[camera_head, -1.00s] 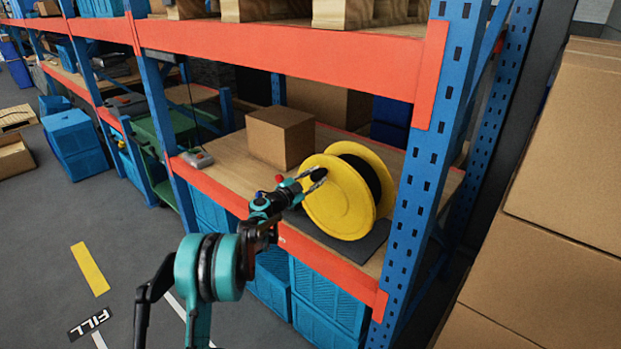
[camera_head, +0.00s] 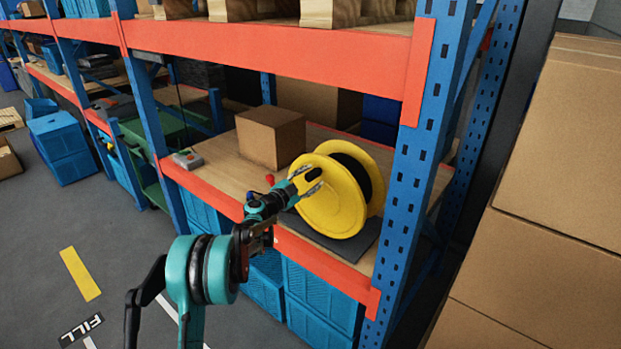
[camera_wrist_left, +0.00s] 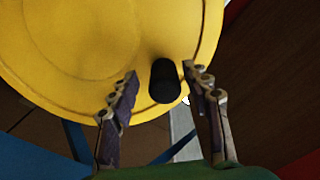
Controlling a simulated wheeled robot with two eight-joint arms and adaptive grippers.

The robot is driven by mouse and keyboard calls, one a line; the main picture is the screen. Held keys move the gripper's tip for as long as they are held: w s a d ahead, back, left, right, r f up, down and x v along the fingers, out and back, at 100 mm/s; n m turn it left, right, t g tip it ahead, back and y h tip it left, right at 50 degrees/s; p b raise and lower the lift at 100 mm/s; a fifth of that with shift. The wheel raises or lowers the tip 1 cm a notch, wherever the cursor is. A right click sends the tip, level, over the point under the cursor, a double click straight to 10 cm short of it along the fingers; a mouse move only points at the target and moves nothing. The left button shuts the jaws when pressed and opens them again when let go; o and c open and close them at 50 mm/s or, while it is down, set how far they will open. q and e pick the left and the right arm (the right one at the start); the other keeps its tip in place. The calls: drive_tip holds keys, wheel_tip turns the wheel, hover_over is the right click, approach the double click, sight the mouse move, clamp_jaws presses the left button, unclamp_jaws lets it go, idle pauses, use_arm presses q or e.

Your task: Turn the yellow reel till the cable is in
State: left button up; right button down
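The yellow reel (camera_head: 328,208) stands upright on a dark mat (camera_head: 365,240) on the rack's wooden shelf, with black cable (camera_head: 362,172) wound between its flanges. A black crank handle (camera_head: 314,174) sticks out from its near flange. My left gripper (camera_head: 306,178) is at this handle. In the left wrist view its fingers (camera_wrist_left: 160,78) are spread on both sides of the handle (camera_wrist_left: 165,82), with a gap on the left; I cannot tell whether the right finger touches. The cable's loose end is not visible. My right gripper is not in view.
A cardboard box (camera_head: 270,138) stands behind and left of the reel. A grey device (camera_head: 187,160) lies farther left. An orange beam (camera_head: 225,200) edges the shelf, and a blue post (camera_head: 415,150) rises on the right. Large cartons (camera_head: 550,220) stack at far right.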

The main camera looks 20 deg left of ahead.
use_arm(q)
drive_tip(key=shift+r, duration=0.1)
drive_tip(key=shift+s+a, duration=0.15)
drive_tip(key=shift+s, duration=0.1)
drive_tip(key=v, duration=1.1)
drive_tip(key=shift+s, duration=0.25)
